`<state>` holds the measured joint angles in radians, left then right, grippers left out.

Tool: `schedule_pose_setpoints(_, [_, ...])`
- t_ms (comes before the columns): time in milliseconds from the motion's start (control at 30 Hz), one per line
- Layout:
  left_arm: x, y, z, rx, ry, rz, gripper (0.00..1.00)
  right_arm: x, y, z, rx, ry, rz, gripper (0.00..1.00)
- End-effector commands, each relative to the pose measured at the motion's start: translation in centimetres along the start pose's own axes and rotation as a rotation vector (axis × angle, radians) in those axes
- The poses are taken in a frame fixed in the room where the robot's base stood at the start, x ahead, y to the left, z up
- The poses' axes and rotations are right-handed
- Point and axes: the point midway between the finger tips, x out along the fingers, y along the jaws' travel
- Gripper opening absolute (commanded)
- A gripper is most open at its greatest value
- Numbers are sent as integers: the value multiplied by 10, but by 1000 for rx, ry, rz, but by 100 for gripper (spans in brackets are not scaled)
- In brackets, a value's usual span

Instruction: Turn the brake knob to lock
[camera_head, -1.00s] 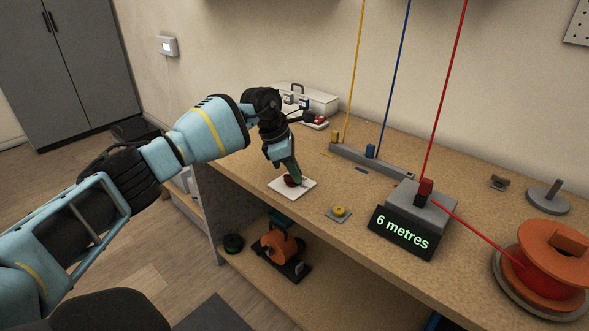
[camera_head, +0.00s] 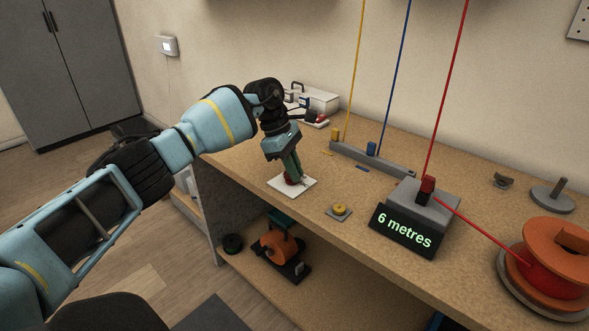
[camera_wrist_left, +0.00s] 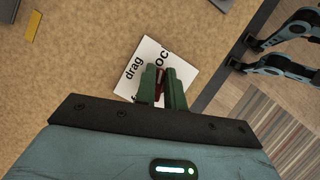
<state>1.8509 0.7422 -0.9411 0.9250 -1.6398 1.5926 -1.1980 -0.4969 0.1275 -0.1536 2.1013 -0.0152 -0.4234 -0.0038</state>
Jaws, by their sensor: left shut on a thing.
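The brake knob is a dark red knob (camera_head: 291,180) on a white square plate (camera_head: 306,187) on the workbench. My left gripper (camera_head: 295,177) points down over the plate, its green fingers shut around the knob. In the left wrist view, the knob (camera_wrist_left: 160,84) shows as a narrow dark red strip between the two fingers, which hide most of it. The plate (camera_wrist_left: 150,50) there carries the word "drag" and a partly hidden word ending in or containing "oc". Which word the knob points at cannot be told.
A yellow button on a grey base (camera_head: 339,211) and a "6 metres" display (camera_head: 404,232) stand right of the plate. A red cable runs to an orange spool (camera_head: 556,262). A grey bar (camera_head: 350,153) lies behind.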

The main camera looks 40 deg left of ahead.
Motion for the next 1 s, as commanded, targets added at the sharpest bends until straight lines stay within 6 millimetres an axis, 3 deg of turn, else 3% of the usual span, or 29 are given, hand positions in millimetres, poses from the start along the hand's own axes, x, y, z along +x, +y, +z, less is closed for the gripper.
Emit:
schedule_pose_setpoints(167, [-1,1,0,0,-1,3,0,-1,0,2,-1,-4,0,36])
schedule_pose_setpoints(200, [-1,1,0,0,0,3,15,-1,0,2,-1,-5,0,36])
schedule_pose_setpoints(333, [-1,0,0,-1,0,3,32,-2,0,2,-1,-5,0,36])
schedule_pose_setpoints(667, [-3,0,0,-2,0,3,33,-2,0,2,-1,-5,0,36])
schedule_pose_setpoints(1000, [-51,1,0,-2,0,6,33,-4,0,-1,-1,-1,0,36])
